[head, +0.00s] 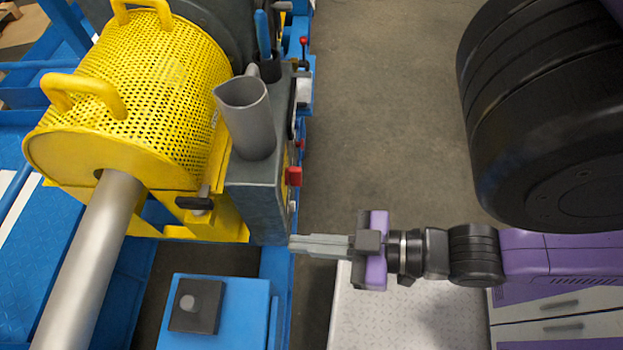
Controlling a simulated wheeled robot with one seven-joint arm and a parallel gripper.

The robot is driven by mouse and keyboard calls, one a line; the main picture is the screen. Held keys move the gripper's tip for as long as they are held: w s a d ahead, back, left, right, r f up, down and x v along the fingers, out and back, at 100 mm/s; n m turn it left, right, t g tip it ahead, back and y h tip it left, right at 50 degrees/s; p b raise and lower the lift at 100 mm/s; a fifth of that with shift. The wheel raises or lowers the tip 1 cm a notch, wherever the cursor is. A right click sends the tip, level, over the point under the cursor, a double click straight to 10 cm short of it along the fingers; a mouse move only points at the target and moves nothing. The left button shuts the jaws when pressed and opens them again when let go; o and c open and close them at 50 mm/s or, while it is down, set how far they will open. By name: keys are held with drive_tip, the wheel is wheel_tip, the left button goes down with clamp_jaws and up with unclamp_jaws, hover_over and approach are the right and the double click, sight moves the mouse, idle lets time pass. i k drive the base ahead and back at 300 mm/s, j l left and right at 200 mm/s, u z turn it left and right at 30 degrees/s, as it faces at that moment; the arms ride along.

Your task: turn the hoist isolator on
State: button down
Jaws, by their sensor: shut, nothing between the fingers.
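My gripper (293,244) is at lower centre, pointing left, with its grey fingers shut and empty. Its tips appear close to the lower right edge of the dark grey cabinet (258,205); I cannot tell whether they touch. A red knob (293,176) sticks out from the cabinet's right face, above the fingertips in the picture. That face is seen almost edge-on, so its labels and switch positions are hidden. I cannot tell for certain which control is the hoist isolator.
A yellow perforated guard (150,90) with handles covers the left, with a thick grey shaft (92,255) below it. A grey cup-like holder (247,115) stands on the cabinet. A red-tipped lever (303,42) is farther back. The floor (385,110) right of the cabinet is clear.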

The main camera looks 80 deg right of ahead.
sight(293, 175)
drive_tip(key=k+l+z, duration=0.15)
drive_tip(key=k+l, duration=0.15)
drive_tip(key=k, duration=0.15)
drive_tip(key=k+l+z, duration=0.1)
drive_tip(key=k+l, duration=0.2)
drive_tip(key=k, duration=0.15)
drive_tip(key=k+l, duration=0.1)
drive_tip(key=l, duration=0.5)
drive_tip(key=k+l, duration=0.1)
drive_tip(key=l, duration=0.5)
